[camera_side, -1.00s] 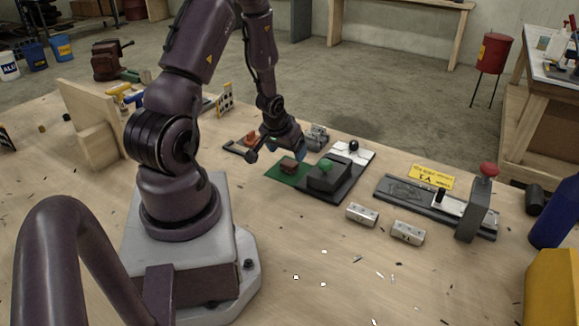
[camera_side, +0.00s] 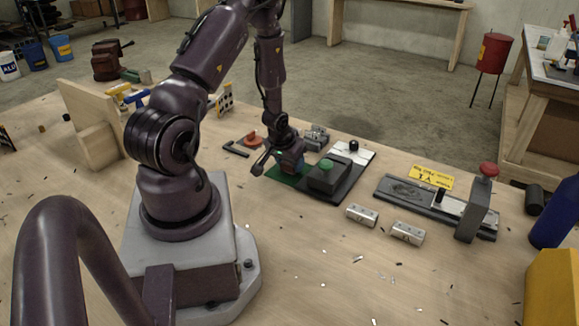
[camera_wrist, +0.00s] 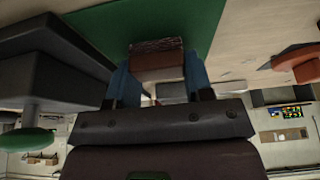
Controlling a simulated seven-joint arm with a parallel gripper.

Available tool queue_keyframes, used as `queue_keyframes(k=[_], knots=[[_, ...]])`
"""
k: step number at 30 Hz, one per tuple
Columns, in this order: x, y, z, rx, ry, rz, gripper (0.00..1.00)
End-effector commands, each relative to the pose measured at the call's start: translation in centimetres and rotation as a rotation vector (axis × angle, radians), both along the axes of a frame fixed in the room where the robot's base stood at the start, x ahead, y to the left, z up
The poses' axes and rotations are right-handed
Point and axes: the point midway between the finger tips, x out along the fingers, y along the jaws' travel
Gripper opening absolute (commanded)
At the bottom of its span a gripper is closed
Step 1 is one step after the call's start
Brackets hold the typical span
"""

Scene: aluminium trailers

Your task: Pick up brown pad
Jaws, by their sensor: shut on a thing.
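The brown pad (camera_wrist: 158,62) shows in the wrist view between the two blue fingers of my gripper (camera_wrist: 158,85). The fingers are shut on its sides. The green mat (camera_wrist: 200,22) lies just beyond the pad in that view. In the side view my gripper (camera_side: 291,164) is low over the green mat (camera_side: 283,178), left of the dark block with the green button. The pad is mostly hidden by the gripper there, and I cannot tell whether it still touches the mat.
A dark fixture with a green button (camera_side: 326,164) stands close to the right of the gripper. An orange-red part (camera_side: 252,138) and a black angle piece (camera_side: 236,149) lie to the left. Two metal blocks (camera_side: 362,214) sit in front right, with open table before them.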

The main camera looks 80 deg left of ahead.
Motion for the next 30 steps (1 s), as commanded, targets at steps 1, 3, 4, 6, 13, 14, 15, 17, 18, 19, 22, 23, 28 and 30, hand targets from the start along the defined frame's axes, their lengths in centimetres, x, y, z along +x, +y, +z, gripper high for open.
queue_keyframes(k=[1, 3, 4, 6, 13, 14, 15, 17, 18, 19, 22, 23, 28, 30], knots=[[0.0, 0.0, 0.0, 0.0, 0.0, 0.0, 0.25], [0.0, 0.0, 0.0, 0.0, 0.0, 0.0, 0.25], [0.0, 0.0, 0.0, 0.0, 0.0, 0.0, 0.25], [0.0, 0.0, 0.1, 0.001, -0.001, 0.0, 0.25], [0.0, 0.1, 1.8, 0.002, -0.003, 0.002, 0.24], [0.1, 0.1, 2.3, 0.003, -0.004, 0.002, 0.24], [0.0, 0.1, 3.0, 0.003, -0.004, 0.001, 0.24], [0.0, 0.1, 4.2, 0.004, -0.005, 0.002, 0.24], [0.1, 0.1, 5.0, 0.005, -0.005, 0.001, 0.24], [0.0, 0.1, 5.6, 0.005, -0.004, 0.001, 0.24], [0.0, 0.1, 7.4, 0.004, -0.005, 0.001, 0.24], [0.0, 0.1, 7.9, 0.004, -0.003, 0.001, 0.24], [0.0, 0.0, 9.6, 0.002, -0.001, 0.0, 0.24], [0.0, 0.0, 9.9, 0.002, -0.001, -0.001, 0.24]])
